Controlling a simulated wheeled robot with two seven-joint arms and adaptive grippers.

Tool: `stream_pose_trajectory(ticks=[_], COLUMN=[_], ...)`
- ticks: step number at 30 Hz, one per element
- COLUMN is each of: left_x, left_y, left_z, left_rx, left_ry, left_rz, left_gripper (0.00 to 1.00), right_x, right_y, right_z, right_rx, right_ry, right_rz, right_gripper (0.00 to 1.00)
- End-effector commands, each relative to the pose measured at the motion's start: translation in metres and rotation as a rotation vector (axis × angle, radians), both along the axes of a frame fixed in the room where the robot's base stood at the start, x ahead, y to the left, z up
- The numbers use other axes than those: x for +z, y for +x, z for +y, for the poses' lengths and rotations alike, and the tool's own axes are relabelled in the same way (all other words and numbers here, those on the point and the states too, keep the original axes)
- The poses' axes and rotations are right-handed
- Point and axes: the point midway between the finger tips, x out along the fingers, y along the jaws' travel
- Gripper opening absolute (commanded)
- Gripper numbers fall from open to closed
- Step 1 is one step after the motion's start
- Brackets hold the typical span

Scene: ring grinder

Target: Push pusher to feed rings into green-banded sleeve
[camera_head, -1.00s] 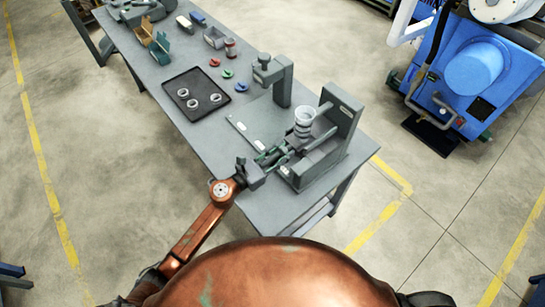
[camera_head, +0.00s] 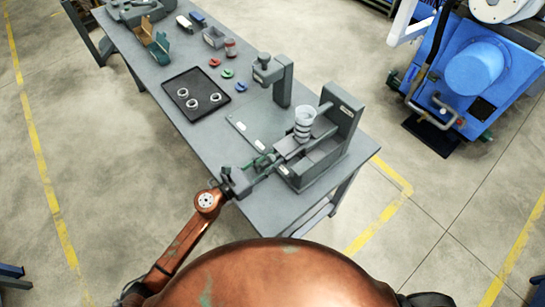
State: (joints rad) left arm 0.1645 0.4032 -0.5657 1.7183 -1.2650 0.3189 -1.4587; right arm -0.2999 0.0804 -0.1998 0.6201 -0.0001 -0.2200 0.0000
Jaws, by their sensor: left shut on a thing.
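My left gripper (camera_head: 262,166) reaches in from the left and is shut at the near left side of the grey ring fixture (camera_head: 345,117). It appears to hold the outer end of the grey pusher (camera_head: 286,150), a bar that runs into the fixture; the grasp is small and partly hidden by the fingers. A pale stack of rings (camera_head: 304,122) stands upright in the fixture above the bar. A small green part (camera_head: 259,159) shows beside the fingers; I cannot tell whether it is the sleeve's band. My right gripper is out of view.
The grey table (camera_head: 180,131) also bears a black tray (camera_head: 173,89) with several rings, a grey post stand (camera_head: 284,83), red and green caps and small boxes. A blue machine (camera_head: 475,70) stands on the floor at right.

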Motion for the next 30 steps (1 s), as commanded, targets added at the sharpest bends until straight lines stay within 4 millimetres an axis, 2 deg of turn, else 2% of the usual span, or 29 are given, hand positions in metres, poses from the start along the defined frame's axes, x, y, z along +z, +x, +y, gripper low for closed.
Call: stream_pose_trajectory(ticks=[2,3,9,18,30], left_x=[0.002,0.002,0.001,0.0,-0.001], left_y=[0.001,0.001,0.001,0.0,-0.016], left_z=[0.001,0.001,0.0,0.001,0.022], left_rx=[0.003,0.003,0.002,0.001,0.001], left_ry=[-0.001,-0.001,0.0,0.0,0.002], left_rz=[-0.002,-0.002,-0.001,0.0,0.001], left_gripper=[0.05,0.3,0.43,0.43,0.43], right_x=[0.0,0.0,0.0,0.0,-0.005], right_y=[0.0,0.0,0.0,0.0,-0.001], right_z=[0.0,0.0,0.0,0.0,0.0], right_rx=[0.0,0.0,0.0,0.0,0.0], right_ry=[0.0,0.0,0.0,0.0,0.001], right_rz=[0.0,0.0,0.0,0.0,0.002], right_gripper=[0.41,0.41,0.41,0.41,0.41])
